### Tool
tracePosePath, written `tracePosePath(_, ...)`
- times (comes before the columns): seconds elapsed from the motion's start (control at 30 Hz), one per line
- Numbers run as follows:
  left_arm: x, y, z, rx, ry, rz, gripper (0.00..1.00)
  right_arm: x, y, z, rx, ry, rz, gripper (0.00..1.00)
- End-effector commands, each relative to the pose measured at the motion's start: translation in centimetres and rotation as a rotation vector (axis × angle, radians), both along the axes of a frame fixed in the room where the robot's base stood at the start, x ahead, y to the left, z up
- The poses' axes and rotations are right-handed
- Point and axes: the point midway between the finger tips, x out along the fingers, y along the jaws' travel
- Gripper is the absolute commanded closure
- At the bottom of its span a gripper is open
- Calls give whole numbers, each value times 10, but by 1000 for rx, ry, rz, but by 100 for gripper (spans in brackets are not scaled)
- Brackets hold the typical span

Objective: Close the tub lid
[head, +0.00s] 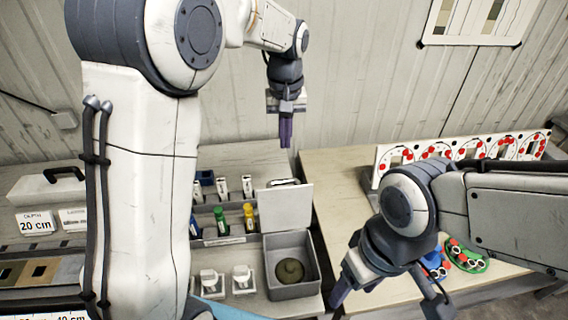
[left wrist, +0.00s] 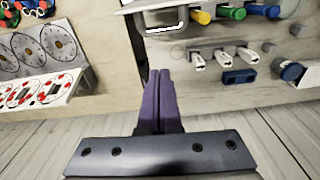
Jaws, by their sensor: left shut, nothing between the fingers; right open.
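The grey tub (head: 293,292) stands open on the left table, with a round olive-brown thing inside. My right gripper (head: 388,298) is open and empty, right of the tub.
A rack with green and yellow-capped bottles (head: 249,217) and white pieces stands left of the lid. Two white blocks (head: 241,278) stand left of the tub. On the right table are a board with red-dotted dials (head: 460,150) and coloured pieces (head: 465,257). A wall stands behind.

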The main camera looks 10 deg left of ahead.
Motion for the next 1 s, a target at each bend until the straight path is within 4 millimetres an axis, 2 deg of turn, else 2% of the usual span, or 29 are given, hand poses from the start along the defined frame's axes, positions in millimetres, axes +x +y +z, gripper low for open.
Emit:
tracePosePath(0.03,8,9,0,2,-1,33,100,0,0,1,0,0,0,34)
tracePosePath(0.1,13,14,-3,4,-1,55,100,0,0,2,0,0,0,34)
tracePosePath(0.27,14,16,-20,5,3,62,100,0,0,6,0,0,0,34)
tracePosePath(0.67,18,18,-102,5,4,59,100,0,0,27,0,0,-1,34)
tracePosePath(0.73,6,12,-91,5,-2,55,100,0,0,36,0,0,-1,34)
tracePosePath(1.0,-15,3,-88,5,-3,56,100,0,0,44,0,0,1,34)
